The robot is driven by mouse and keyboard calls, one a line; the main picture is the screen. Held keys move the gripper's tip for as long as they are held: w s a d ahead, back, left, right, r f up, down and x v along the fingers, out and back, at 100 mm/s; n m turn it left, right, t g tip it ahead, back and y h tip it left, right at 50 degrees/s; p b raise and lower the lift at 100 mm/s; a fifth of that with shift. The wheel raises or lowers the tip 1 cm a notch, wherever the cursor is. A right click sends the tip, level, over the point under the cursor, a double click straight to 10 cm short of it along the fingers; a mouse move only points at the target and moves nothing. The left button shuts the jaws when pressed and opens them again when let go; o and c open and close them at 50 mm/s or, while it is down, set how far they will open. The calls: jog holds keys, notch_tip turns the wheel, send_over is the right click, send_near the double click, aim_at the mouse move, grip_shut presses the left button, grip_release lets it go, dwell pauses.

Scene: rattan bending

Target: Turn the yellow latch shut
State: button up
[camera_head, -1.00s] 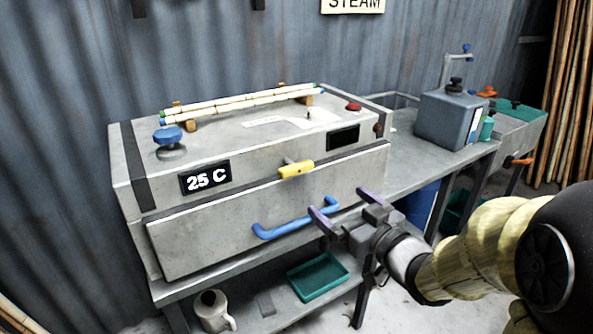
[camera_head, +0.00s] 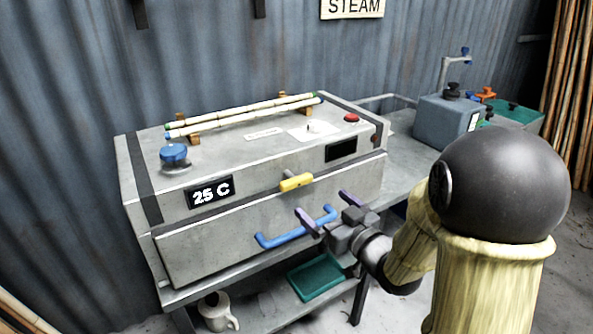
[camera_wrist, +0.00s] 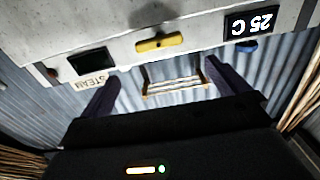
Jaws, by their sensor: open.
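The yellow latch (camera_head: 296,182) sits on the front of the grey steam box (camera_head: 225,240), near the top edge of its front panel. Its bar lies roughly along that edge, slightly tilted in the head view. It also shows in the wrist view (camera_wrist: 159,43), upside down. My gripper (camera_head: 324,204) is open and empty, in front of the panel and a little below and right of the latch. In the wrist view its dark fingers (camera_wrist: 162,74) stand wide apart, with the latch beyond the gap between them. No contact with the latch shows.
A blue handle (camera_head: 284,238) crosses the panel below the latch, close behind my gripper. A "25 C" display (camera_head: 211,191) is left of the latch. Bamboo rods (camera_head: 245,114) and a blue knob (camera_head: 173,156) are on top. A green tray (camera_head: 317,276) lies on the lower shelf.

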aim_at(299, 183)
jog(key=shift+w+a+r+p, duration=0.1)
jog(key=shift+w+a+p, duration=0.2)
jog(key=shift+p, duration=2.65)
jog(key=p+x, duration=0.1)
jog(key=x, duration=0.4)
jog(key=p+x, duration=0.2)
jog(key=x, duration=0.4)
jog(key=shift+w+f, duration=0.25)
jog(key=shift+w, duration=0.1)
jog(key=shift+c, duration=0.4)
jog(key=c, duration=0.8)
jog(key=shift+f+b, duration=0.1)
jog(key=shift+b, duration=0.2)
jog(key=n+b, duration=0.1)
jog(key=b, duration=0.1)
jog(key=shift+a+f+n+b, duration=0.1)
jog(key=shift+f+n+b, duration=0.05)
jog(key=shift+n+b, duration=0.2)
jog(key=shift+r+n+b, duration=0.2)
jog(key=shift+n+b, duration=0.35)
jog(key=shift+b, duration=0.25)
